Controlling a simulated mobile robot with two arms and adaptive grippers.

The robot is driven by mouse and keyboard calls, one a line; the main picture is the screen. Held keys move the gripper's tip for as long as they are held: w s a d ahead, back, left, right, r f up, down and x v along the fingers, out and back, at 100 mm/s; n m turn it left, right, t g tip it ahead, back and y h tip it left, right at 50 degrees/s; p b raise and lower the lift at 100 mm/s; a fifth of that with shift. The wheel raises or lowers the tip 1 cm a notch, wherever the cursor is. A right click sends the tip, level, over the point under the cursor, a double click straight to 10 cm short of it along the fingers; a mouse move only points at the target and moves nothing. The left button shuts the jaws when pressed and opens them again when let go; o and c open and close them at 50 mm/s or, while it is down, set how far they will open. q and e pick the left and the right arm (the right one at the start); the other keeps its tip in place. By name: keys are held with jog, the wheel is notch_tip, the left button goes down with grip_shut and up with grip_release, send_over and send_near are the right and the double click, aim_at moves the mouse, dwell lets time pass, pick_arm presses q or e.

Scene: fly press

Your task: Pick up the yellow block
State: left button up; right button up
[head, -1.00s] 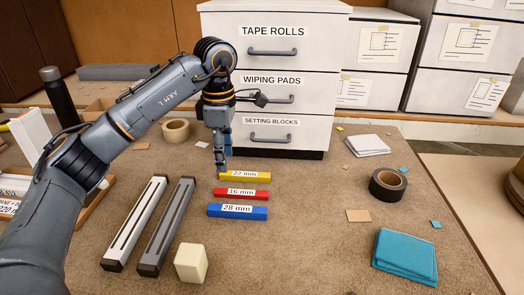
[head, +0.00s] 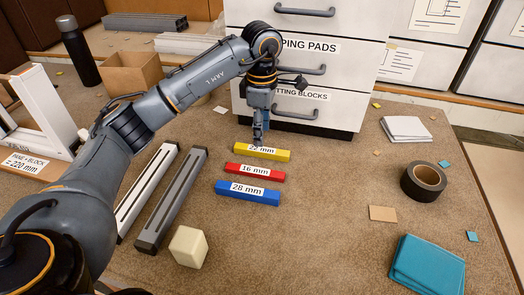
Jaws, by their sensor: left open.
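The yellow block (head: 274,154), labelled 22 mm, lies on the brown bench top in front of the drawer unit. Below it in the picture lie a red block (head: 271,176) labelled 16 mm and a blue block (head: 232,194) labelled 28 mm, roughly parallel to it. My left gripper (head: 259,139) points down at the yellow block, around its middle. It is open, but its fingertips are small and I cannot tell whether they touch the block. My right gripper is not in view.
The drawer unit (head: 250,98) stands close behind the yellow block. Two long bars (head: 168,205) and a cream cube (head: 188,247) lie at the lower left. Black tape (head: 423,182), teal pads (head: 428,265) and white sheets (head: 406,129) lie to the right.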

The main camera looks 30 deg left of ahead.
aim_at(262, 149)
pick_arm(q)
notch_tip(262, 149, down, 6)
jog(key=shift+r+p, duration=0.1)
jog(key=shift+p, duration=0.2)
grip_shut()
